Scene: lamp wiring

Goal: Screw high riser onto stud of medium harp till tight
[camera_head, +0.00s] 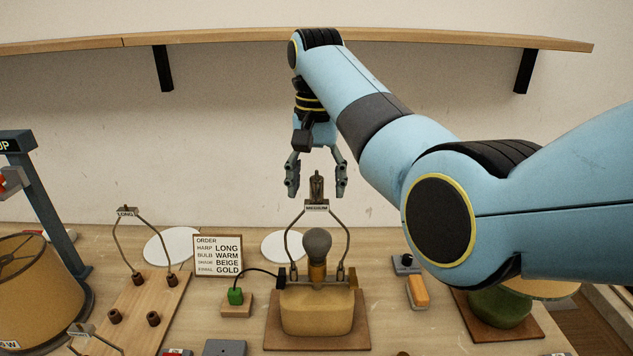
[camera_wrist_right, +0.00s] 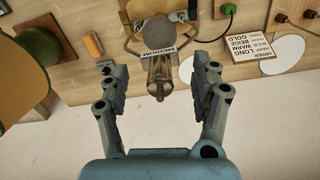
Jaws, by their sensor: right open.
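The medium harp (camera_head: 347,237), a wire loop with a "MEDIUM" label at its top, stands on the lamp in the middle of the table. A dark metal piece, apparently the high riser (camera_head: 316,187), stands upright on top of the harp, hiding the stud; I cannot tell how tight it is. In the right wrist view the riser (camera_wrist_right: 158,88) lies between the fingers. My right gripper (camera_head: 316,192) points down from above with its fingers spread on either side of the riser, apart from it. It also shows open and empty in the right wrist view (camera_wrist_right: 161,88).
The lamp base (camera_head: 317,312) holds a grey bulb (camera_head: 317,243). An order card (camera_head: 218,256) and a board with the long harp (camera_head: 146,238) are at the left. A beige shade (camera_head: 35,285) stands far left. A wall shelf (camera_head: 230,37) runs behind my right arm.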

